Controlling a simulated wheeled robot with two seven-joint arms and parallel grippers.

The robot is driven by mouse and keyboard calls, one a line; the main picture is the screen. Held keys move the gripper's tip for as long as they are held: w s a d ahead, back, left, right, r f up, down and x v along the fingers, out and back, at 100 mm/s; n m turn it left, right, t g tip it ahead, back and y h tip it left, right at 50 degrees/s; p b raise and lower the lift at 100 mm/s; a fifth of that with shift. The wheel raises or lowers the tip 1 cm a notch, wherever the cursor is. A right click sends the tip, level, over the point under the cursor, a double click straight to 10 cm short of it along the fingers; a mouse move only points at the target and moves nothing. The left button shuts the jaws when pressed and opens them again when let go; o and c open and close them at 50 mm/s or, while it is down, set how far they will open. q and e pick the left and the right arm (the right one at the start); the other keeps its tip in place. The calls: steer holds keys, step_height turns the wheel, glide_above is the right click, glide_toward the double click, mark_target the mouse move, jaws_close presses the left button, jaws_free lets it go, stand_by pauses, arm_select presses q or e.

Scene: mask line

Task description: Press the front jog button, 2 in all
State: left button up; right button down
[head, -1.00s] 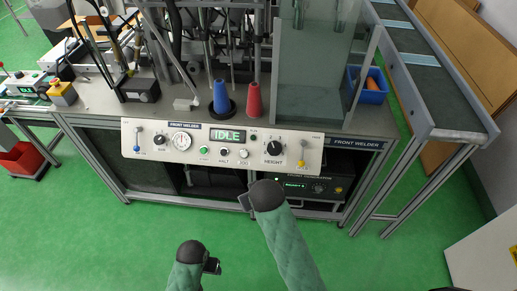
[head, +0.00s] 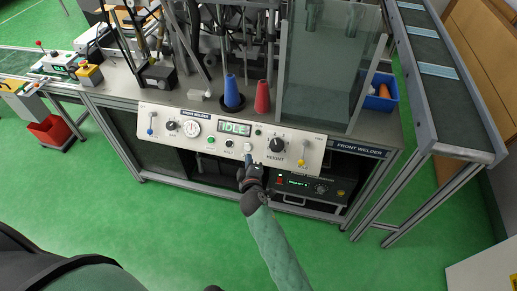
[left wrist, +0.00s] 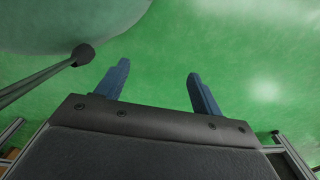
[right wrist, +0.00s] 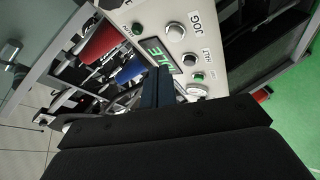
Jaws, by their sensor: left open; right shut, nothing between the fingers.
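The white round jog button (head: 248,147) is on the front welder's pale control panel (head: 312,154), right of the halt button. In the right wrist view the jog button (right wrist: 176,30) shows with its JOG label, beyond the fingertips. My right gripper (head: 247,164) is shut and empty, just in front of the panel's lower edge, below the jog button. Its fingers (right wrist: 157,72) show a gap to the button; I see no contact. The panel display (head: 235,128) reads IDLE. My left gripper (left wrist: 156,80) is open and empty over the green floor.
The black halt button (head: 229,142) and green start button (head: 211,140) are close left of jog. The height knob (head: 277,145) is close right. Blue (head: 233,92) and red (head: 262,97) cones stand behind the panel. The floor in front is clear.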

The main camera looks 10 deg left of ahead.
mark_target(248, 147)
arm_select(q)
steer(key=w+t, duration=0.1)
steer(key=w, duration=0.1)
steer(key=shift+w+d+r+t, duration=0.1)
steer(key=shift+w+d+t, duration=0.2)
steer(key=shift+t, duration=0.1)
arm_select(e)
steer(key=a+r+n+y, duration=0.2)
steer(key=n, duration=0.1)
steer(key=shift+s+a+r+y, duration=0.3)
steer(key=shift+s+r+y, duration=0.05)
steer(key=shift+y, duration=0.05)
steer(key=shift+f, duration=0.1)
arm_select(q)
steer(key=w+d+r+b, duration=0.3)
steer(key=r+b, duration=0.1)
steer(key=r, duration=0.6)
steer(key=shift+w+d+g+h+b, duration=0.2)
steer(key=shift+g+h+b, duration=0.1)
steer(key=shift+g+b, duration=0.1)
arm_select(e)
steer(key=w+f, duration=0.5)
steer(key=w, duration=0.1)
steer(key=shift+w+f+t, duration=0.25)
steer(key=shift+w+t, duration=0.05)
steer(key=shift+w, duration=0.1)
arm_select(q)
steer(key=shift+r, duration=0.1)
arm_select(e)
steer(key=shift+d, duration=0.1)
